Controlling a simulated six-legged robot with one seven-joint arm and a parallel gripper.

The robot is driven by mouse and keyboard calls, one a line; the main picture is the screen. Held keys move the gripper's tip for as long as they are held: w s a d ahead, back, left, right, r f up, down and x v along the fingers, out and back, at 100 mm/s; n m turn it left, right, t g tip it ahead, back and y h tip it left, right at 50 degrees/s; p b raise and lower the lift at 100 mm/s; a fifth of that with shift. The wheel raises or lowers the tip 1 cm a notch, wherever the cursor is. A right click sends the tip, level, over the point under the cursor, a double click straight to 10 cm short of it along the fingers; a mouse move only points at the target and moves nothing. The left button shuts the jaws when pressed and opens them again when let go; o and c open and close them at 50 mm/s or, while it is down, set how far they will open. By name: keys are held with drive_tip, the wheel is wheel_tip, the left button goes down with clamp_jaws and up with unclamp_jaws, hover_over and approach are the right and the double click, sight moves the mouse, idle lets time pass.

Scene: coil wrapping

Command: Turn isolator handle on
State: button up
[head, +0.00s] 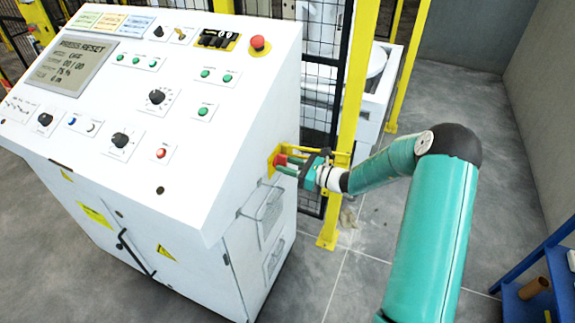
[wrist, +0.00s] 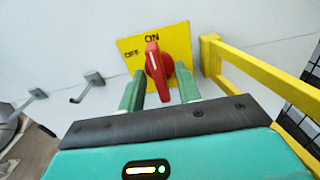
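The red isolator handle (wrist: 159,66) sits on a yellow plate (wrist: 180,42) marked OFF at the left and ON at the top. Its white line points up at the ON word. In the head view the handle (head: 281,159) shows small on the right side of the white cabinet. My gripper (wrist: 160,92) faces the plate with its two green fingers apart, one on each side of the handle's lower part. Gaps show between the fingers and the handle. In the head view my gripper (head: 289,166) reaches the plate from the right.
A yellow guard rail (wrist: 265,75) runs close to the right of the plate. A yellow post (head: 345,130) and black mesh fence stand by my wrist. The white control cabinet (head: 205,150) fills the left. Grey floor is clear at the right, before a blue shelf (head: 535,270).

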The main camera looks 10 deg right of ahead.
drive_tip(key=v, duration=1.3)
drive_tip(key=shift+s+d, duration=0.3)
drive_tip(key=s+a+r+n+g+h, duration=0.5)
drive_tip(key=s+a+r+n+g, duration=0.4)
drive_tip(key=s+a+r+n, duration=0.3)
drive_tip(key=s+r+n+t+h, duration=0.2)
drive_tip(key=s+r+n+h, duration=0.2)
drive_tip(key=s, duration=0.4)
drive_tip(key=s+r+n+t+h, duration=0.2)
drive_tip(key=s+r+n+h, duration=0.3)
drive_tip(key=s+n, duration=0.3)
drive_tip(key=shift+d+r+n+h, duration=0.3)
drive_tip(key=shift+d+r+n, duration=0.05)
drive_tip(key=shift+r+n, duration=0.45)
